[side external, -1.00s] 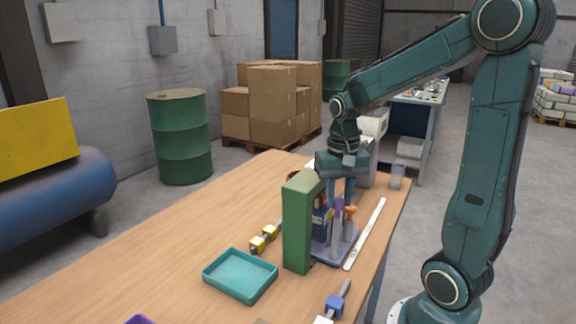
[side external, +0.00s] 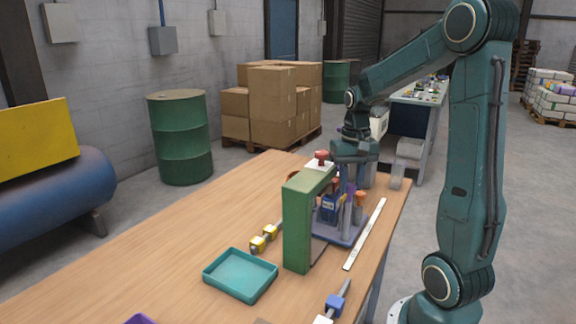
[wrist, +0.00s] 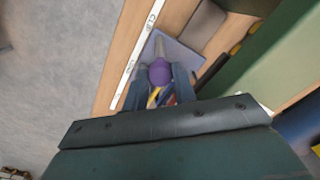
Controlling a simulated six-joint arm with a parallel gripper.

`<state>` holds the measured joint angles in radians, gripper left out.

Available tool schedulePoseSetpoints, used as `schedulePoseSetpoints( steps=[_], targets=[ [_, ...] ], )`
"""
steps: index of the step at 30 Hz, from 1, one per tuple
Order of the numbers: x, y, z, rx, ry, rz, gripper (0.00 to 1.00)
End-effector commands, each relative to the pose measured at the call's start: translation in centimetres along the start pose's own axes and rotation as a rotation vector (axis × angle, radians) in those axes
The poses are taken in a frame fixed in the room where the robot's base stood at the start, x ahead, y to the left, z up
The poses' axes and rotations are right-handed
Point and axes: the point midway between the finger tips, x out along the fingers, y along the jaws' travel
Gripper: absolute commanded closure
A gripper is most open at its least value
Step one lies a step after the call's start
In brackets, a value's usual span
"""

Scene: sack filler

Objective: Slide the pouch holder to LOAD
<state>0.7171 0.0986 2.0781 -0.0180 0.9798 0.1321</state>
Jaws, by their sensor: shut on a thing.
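The pouch holder (side external: 345,238) is a lavender base plate on the table, with a small blue pouch (side external: 328,208) upright on it beside orange-topped parts. It also shows in the wrist view (wrist: 180,52). A purple round knob (wrist: 160,72) rises from the plate. My gripper (wrist: 160,88) is shut on this knob from above, a finger on either side. In the side view my gripper (side external: 347,190) is over the holder, partly hiding it. A white marked strip (side external: 365,235) lies along the holder's right side; its lettering is too small to read surely.
A green upright frame (side external: 297,230) stands close left of the holder, with a red knob (side external: 321,155) on top. A teal tray (side external: 240,275) and a yellow-blocked tool (side external: 264,240) lie left. A blue-blocked tool (side external: 335,302) lies in front.

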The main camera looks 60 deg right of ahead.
Motion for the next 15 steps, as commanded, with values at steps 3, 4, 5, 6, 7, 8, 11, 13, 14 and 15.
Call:
schedulePoseSetpoints(
  steps=[3, 4, 5, 6, 7, 8, 11, 13, 14, 15],
  targets=[
    [-0.25, 1.43, -1.72, 0.048, 0.027, 0.008, 1.0],
    [-0.25, 1.55, -1.83, 0.047, 0.027, 0.008, 1.0],
    [-0.25, 1.65, -1.92, 0.046, 0.026, 0.008, 1.0],
    [-0.25, 1.73, -1.99, 0.044, 0.026, 0.008, 1.0],
    [-0.25, 1.76, -2.02, 0.042, 0.025, 0.008, 1.0],
    [-0.26, 1.78, -2.04, 0.041, 0.025, 0.008, 1.0],
    [-0.26, 1.76, -2.02, 0.039, 0.024, 0.007, 1.0],
    [-0.27, 1.74, -2.0, 0.038, 0.023, 0.007, 1.0],
    [-0.27, 1.73, -1.99, 0.038, 0.023, 0.007, 1.0],
    [-0.27, 1.72, -1.98, 0.037, 0.023, 0.007, 1.0]
  ],
)
